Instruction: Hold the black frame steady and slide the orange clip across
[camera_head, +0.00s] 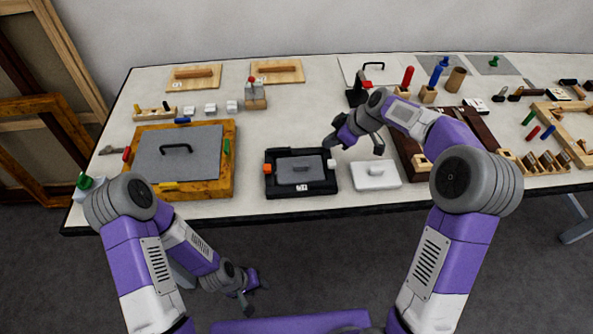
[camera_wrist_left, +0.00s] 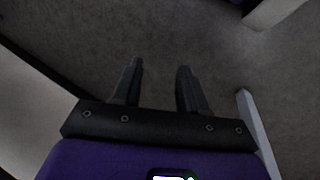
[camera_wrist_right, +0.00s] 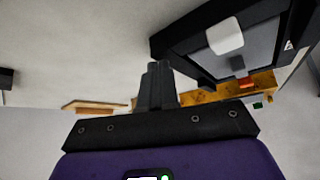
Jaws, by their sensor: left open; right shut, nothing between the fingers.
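The black frame (camera_head: 302,190) lies flat on the table near its front edge, around a grey panel (camera_head: 299,168) with a dark handle. The orange clip (camera_head: 267,168) sits on the frame's left side, and a white clip (camera_head: 331,163) sits on its right side. In the right wrist view the frame (camera_wrist_right: 190,53) fills the upper right, with the orange clip (camera_wrist_right: 247,85) on its far side. My right gripper (camera_head: 330,142) is shut and empty, close to the frame's upper right corner. My left gripper (camera_head: 254,292) is open and empty, below the table edge over the floor.
A wooden frame with a grey panel (camera_head: 178,151) lies left of the black frame. A white lidded block (camera_head: 375,176) lies close to its right. Wooden boards (camera_head: 193,78), small white blocks (camera_head: 210,109) and pegs stand behind. A dark brown case (camera_head: 412,151) lies right.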

